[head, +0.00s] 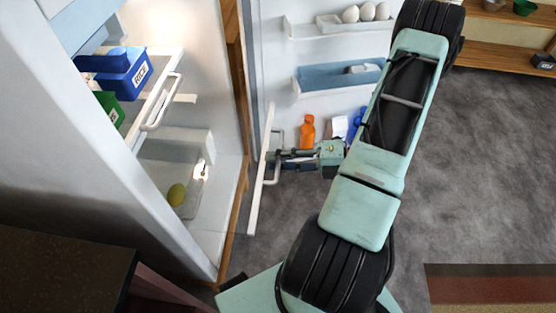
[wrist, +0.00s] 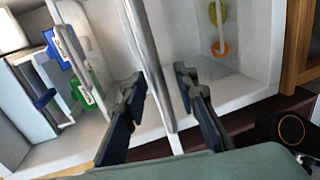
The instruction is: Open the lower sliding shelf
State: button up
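The lower sliding shelf's white front (head: 262,175) stands out past the fridge opening, in front of the open door. Its handle (head: 279,143) is on the side facing my gripper. My gripper (head: 284,160) is close to the handle, at its lower part. In the wrist view, my gripper (wrist: 158,76) is open, its dark fingers apart, with the white shelf front (wrist: 152,62) running between and beyond them. The shelf's clear panel is hard to make out.
The upper shelf, with its own handle (head: 162,103), holds a blue RICE box (head: 128,77) and a green box (head: 108,106) inside the fridge. A lemon (head: 177,195) lies low inside. The open door (head: 275,60) carries eggs (head: 367,12) and an orange bottle (head: 308,132). Floor at right is clear.

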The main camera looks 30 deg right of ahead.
jog(key=v, duration=1.2)
